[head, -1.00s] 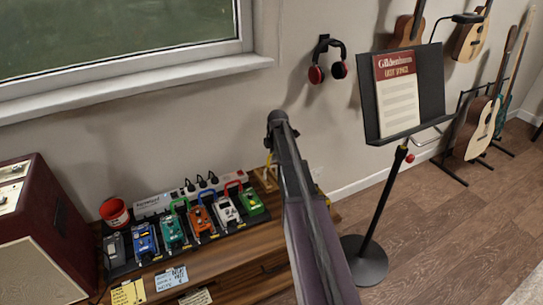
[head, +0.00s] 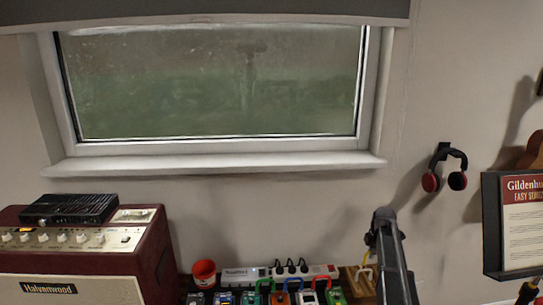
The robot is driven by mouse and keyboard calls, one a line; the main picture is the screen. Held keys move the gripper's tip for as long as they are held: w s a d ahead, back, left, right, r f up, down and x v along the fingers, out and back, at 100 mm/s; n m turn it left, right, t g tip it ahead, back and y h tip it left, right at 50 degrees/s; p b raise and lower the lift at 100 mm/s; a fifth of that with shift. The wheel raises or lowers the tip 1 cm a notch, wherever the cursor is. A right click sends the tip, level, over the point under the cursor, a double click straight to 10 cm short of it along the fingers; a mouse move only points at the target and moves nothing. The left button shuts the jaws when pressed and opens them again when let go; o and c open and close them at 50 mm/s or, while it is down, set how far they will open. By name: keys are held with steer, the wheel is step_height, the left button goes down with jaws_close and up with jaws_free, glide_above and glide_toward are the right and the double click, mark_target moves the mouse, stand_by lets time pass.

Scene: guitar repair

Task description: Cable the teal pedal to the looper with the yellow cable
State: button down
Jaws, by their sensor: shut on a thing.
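My gripper (head: 370,243) is small and partly hidden beside the end of my dark arm, right of the pedals. It is shut on the yellow cable (head: 365,262), which shows as a short piece below it. The teal pedal (head: 250,299) is cut by the bottom edge, in the middle of the row, left of an orange pedal (head: 281,299). A blue pedal (head: 224,299) and a grey pedal (head: 196,299) stand left of it. I cannot tell which pedal is the looper. The gripper is apart from the teal pedal, to its right and higher in the picture.
Green, blue and red cables arch over the row. A maroon amplifier (head: 120,262) is at left. Headphones (head: 445,168) and a music stand (head: 492,225) are at right.

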step_height(320, 180, up, 15)
steer(key=p, duration=1.4)
steer(key=shift+a+f, duration=0.1)
steer(key=shift+a, duration=0.05)
